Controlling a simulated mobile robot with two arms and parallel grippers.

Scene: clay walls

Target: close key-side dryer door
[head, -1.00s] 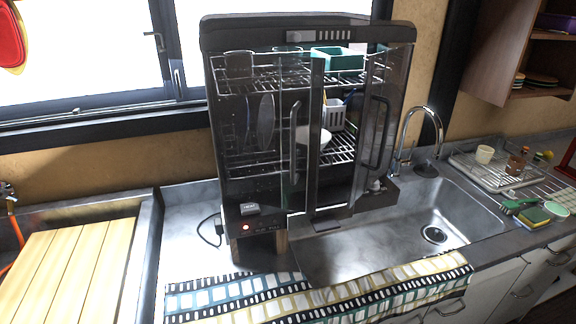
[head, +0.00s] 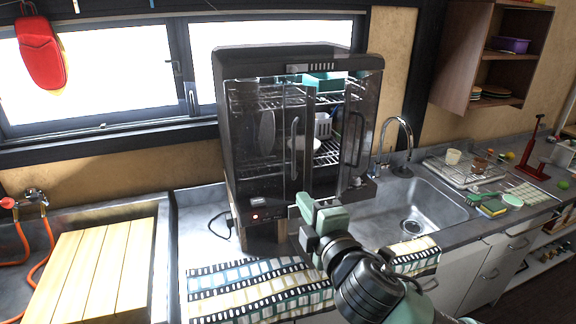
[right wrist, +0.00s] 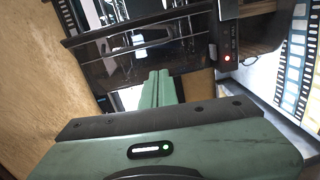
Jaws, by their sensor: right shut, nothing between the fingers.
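The dark dryer cabinet (head: 250,190) stands on the counter beside the sink. Its left glass door (head: 280,150), above the control panel with a red light (head: 256,216), has a vertical handle. Its right glass door (head: 355,135) also has a handle. A gap between the doors shows racks and dishes; how far each door is ajar is hard to tell. My right gripper (head: 305,208) is shut and empty, low in front of the cabinet near the left door's bottom. In the right wrist view its fingertips (right wrist: 159,80) are together, left of the panel (right wrist: 228,50). My left gripper is out of view.
A patterned towel (head: 265,285) lies along the counter's front edge. The sink (head: 425,205) and faucet (head: 402,140) are to the right of the cabinet. A slatted wooden board (head: 90,265) lies at the left.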

